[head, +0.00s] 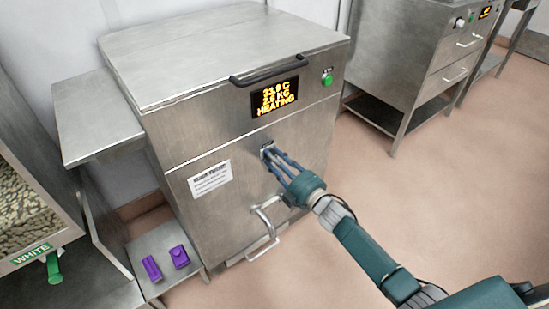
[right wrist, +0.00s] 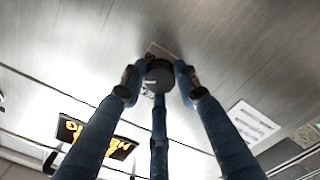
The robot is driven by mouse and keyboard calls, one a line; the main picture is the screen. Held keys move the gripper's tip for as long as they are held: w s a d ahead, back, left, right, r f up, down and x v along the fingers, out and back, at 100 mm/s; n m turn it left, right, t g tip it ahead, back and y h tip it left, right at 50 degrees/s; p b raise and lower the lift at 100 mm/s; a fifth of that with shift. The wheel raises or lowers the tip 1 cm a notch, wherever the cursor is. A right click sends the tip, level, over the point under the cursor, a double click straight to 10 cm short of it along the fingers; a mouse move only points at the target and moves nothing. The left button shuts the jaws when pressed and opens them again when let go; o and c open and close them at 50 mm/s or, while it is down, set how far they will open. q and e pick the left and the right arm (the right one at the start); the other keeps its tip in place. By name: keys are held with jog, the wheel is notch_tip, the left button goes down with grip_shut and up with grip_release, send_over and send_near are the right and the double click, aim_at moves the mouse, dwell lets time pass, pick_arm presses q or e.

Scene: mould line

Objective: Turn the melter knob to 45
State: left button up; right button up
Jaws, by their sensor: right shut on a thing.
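The melter (head: 225,110) is a large steel cabinet in the middle of the head view. Its display (head: 275,96) reads what looks like 33.9 C, a KG figure and HEATING. My right gripper (head: 272,156) reaches the front panel below the display, its blue fingers closed around the knob. In the right wrist view the dark round knob (right wrist: 160,75) sits between the fingertips, against a small plate on the panel. The knob's pointer and scale marks cannot be read. My left gripper is not in view.
A green button (head: 326,78) is right of the display. A tap with a bent pipe (head: 266,222) sticks out below my gripper. Two purple pieces (head: 179,256) lie on a low shelf at lower left. A bin marked WHITE (head: 32,255) stands far left. Open floor lies to the right.

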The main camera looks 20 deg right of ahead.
jog(key=shift+s+a+f, duration=0.15)
jog(key=shift+a+f, duration=0.1)
jog(key=shift+a, duration=0.05)
jog(key=o, duration=1.1)
jog(key=shift+o, duration=0.4)
jog(key=shift+r, duration=0.2)
jog(key=shift+d, duration=0.1)
jog(key=v, duration=1.2)
